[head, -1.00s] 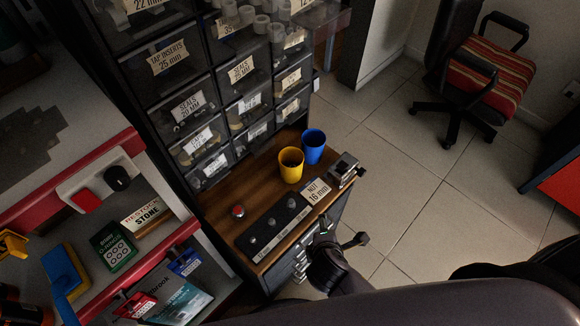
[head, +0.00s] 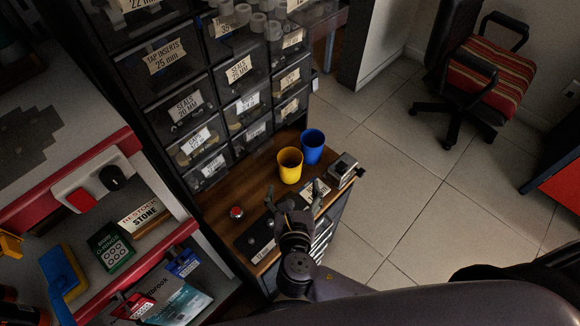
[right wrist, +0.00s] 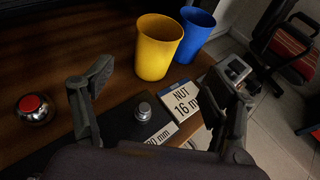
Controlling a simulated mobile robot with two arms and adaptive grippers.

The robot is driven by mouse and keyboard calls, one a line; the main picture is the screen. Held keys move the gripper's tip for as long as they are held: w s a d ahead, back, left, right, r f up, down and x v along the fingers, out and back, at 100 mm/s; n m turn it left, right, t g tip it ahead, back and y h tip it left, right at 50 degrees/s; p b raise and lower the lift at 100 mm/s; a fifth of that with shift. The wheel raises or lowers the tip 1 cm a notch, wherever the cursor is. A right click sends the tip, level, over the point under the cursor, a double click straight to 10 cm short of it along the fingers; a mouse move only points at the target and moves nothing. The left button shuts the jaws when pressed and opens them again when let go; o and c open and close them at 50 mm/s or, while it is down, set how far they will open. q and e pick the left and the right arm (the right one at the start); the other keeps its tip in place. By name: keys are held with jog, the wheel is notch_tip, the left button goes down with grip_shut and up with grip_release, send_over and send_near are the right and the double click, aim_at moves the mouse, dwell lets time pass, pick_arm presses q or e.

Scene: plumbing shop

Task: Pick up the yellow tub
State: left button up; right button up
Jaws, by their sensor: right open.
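The yellow tub (head: 289,167) stands upright on the wooden cabinet top, just in front of and left of the blue tub (head: 312,147). In the right wrist view the yellow tub (right wrist: 157,47) is open-topped and empty as far as I can see, and the blue tub (right wrist: 195,33) is behind it to the right. My right gripper (head: 296,194) is over the front of the cabinet top, short of the yellow tub. In the right wrist view my right gripper (right wrist: 160,88) has its fingers spread wide, with nothing between them. My left gripper is not in view.
A red-topped round object (head: 236,212) sits left on the wooden top (head: 222,198). A dark strip with metal pieces and a "NUT 16 mm" label (right wrist: 182,101) lie before the tub. A metal vise-like block (head: 343,168) is at the right edge. Drawers (head: 240,72) rise behind.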

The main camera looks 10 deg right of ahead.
aim_at(290, 173)
jog(key=x, duration=0.4)
jog(key=shift+w+f, duration=0.1)
jog(key=shift+w, duration=0.1)
jog(key=x, duration=0.5)
jog(key=shift+a+f, duration=0.2)
jog(key=shift+f, duration=0.2)
jog(key=shift+c, duration=0.5)
jog(key=c, duration=1.2)
jog(key=shift+o, duration=0.2)
jog(key=shift+r, duration=0.1)
